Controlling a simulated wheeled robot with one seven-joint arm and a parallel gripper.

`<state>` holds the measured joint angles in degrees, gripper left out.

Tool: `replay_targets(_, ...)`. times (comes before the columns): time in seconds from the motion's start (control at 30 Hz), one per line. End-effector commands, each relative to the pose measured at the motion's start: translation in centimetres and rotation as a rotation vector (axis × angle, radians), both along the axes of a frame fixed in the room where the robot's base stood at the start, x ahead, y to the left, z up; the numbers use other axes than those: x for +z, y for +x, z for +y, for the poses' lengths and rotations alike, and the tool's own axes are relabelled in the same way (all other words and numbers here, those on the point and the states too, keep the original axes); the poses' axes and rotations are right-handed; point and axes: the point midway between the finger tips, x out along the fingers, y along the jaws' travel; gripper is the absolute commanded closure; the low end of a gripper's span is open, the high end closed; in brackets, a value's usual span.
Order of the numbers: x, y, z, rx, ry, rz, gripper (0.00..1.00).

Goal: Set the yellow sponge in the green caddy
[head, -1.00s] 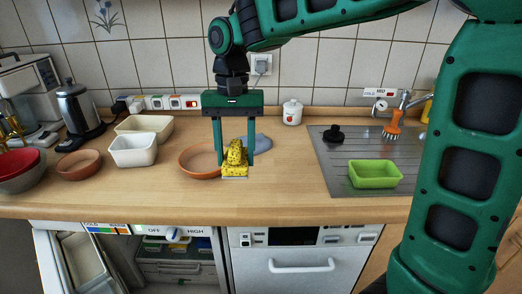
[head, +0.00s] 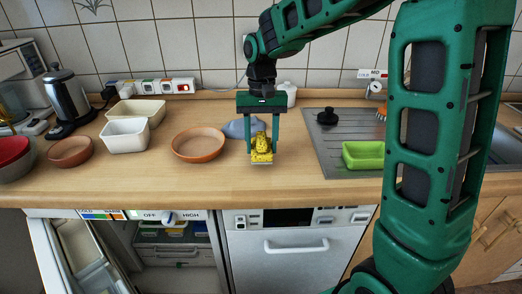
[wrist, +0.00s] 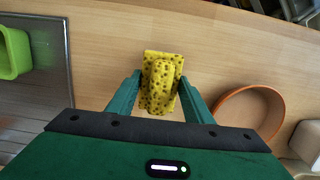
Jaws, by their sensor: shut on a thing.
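My gripper (head: 261,146) is shut on the yellow sponge (head: 261,157), which hangs between its two fingers over the wooden counter. In the wrist view the spotted sponge (wrist: 160,75) sits between the fingertips. The green caddy (head: 364,155) is an open rectangular tub on the metal drainboard, to the right of my gripper. My arm covers its right end in the head view. The caddy (wrist: 14,52) also shows at the left edge of the wrist view. I see nothing in its visible part.
A terracotta dish (head: 198,144) is left of my gripper, and a grey-blue cloth-like item (head: 237,128) lies behind it. A black stopper (head: 327,116) sits on the drainboard (head: 330,142). The counter between sponge and caddy is clear.

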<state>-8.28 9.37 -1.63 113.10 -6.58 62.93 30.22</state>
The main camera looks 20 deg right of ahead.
Motion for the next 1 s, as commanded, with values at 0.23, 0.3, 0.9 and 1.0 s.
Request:
replay_targets(0.23,-2.8,0.0,0.0,0.000,0.000,0.000,0.77)
replay_targets(0.3,-2.7,0.0,0.0,0.000,0.000,-0.001,0.77)
replay_targets(0.9,-2.9,0.0,0.0,-0.001,0.000,0.000,0.35)
replay_targets(1.0,-2.5,0.0,-0.1,-0.002,0.000,-0.001,0.35)
